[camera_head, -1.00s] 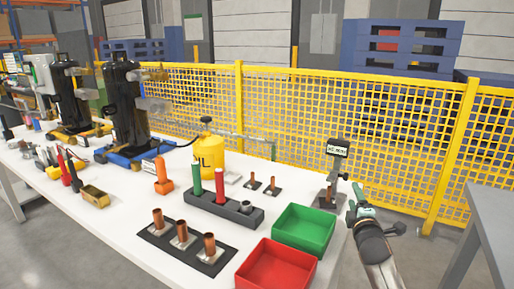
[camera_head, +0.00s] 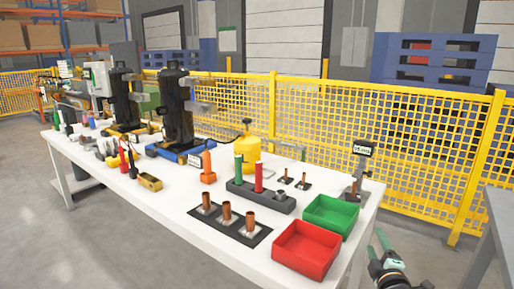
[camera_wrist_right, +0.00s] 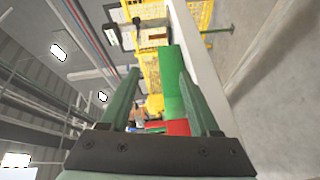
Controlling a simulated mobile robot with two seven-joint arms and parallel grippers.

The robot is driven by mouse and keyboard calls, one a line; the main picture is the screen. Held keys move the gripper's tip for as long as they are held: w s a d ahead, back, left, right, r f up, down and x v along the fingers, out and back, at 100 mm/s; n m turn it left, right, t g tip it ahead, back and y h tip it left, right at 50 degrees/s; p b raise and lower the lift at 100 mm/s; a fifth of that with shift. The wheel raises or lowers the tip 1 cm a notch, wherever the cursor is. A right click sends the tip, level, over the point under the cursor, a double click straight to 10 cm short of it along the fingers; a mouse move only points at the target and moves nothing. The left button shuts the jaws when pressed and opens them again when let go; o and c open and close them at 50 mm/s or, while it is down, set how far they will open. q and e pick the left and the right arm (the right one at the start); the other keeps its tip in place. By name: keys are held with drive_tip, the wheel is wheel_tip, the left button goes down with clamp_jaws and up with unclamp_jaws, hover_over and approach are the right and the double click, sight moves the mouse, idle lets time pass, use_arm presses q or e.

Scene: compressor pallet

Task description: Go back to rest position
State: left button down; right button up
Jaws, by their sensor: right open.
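My right gripper (camera_head: 381,243) is at the lower right in the head view, off the right end of the white table (camera_head: 180,206) and beside the red bin. In the right wrist view its two green fingers (camera_wrist_right: 157,100) stand apart with nothing held between them. The green bin (camera_wrist_right: 173,80) and part of the red bin (camera_wrist_right: 177,127) show beyond the fingers there. My left gripper is in neither view.
The green bin (camera_head: 331,215) and red bin (camera_head: 306,250) stand at the table's right end. A display stand (camera_head: 359,165) is behind them. A black plate with copper tubes (camera_head: 228,226) lies left. Yellow fence (camera_head: 340,125) runs behind; a grey table (camera_head: 500,215) is at right.

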drive_tip(key=s+a+f+m+g+y, duration=0.1)
drive_tip(key=s+a+f+m+y, duration=0.15)
drive_tip(key=s+a+f, duration=0.45)
drive_tip(key=s+a+f+m+g+y, duration=0.1)
drive_tip(key=s+a+f+m+y, duration=0.2)
drive_tip(key=s, duration=0.7)
drive_tip(key=s+a+m+g+y, duration=0.1)
drive_tip(key=s+a+m, duration=0.3)
drive_tip(key=s+a, duration=0.5)
use_arm(q)
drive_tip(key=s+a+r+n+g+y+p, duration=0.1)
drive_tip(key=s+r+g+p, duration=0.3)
drive_tip(key=p, duration=1.7)
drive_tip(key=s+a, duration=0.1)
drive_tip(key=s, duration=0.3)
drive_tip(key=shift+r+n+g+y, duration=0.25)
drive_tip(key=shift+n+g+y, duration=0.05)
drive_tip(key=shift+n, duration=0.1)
use_arm(e)
drive_tip(key=s+d+r+m+g, duration=0.1)
drive_tip(key=s+d+r+g, duration=0.1)
drive_tip(key=s, duration=0.3)
drive_tip(key=s+d+r+m+g+h, duration=0.1)
drive_tip(key=s+d+r+g, duration=0.1)
drive_tip(key=s, duration=0.3)
drive_tip(key=shift+s+r+g, duration=0.15)
drive_tip(key=shift+r+g, duration=0.25)
drive_tip(key=shift+r, duration=0.3)
